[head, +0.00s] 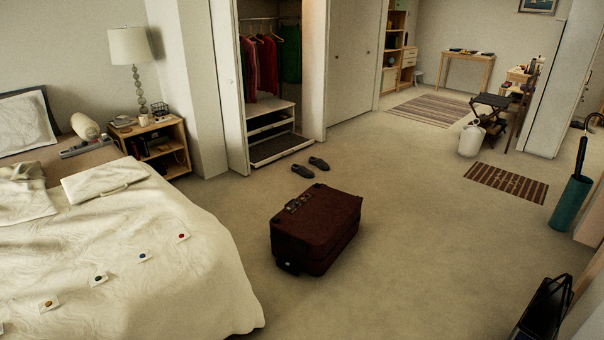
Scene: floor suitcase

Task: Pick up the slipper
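Two dark slippers lie on the carpet between the open closet and the suitcase. The left slipper (302,171) and the right slipper (319,163) are side by side, a little apart. Neither of my grippers shows in the head view, so I cannot see whether they are open or shut.
A dark red suitcase (318,225) lies on the floor in front of the slippers. A bed (130,260) fills the left. An open closet (268,80) stands behind, with a low white rack (270,118). The carpet (420,235) right of the suitcase is clear.

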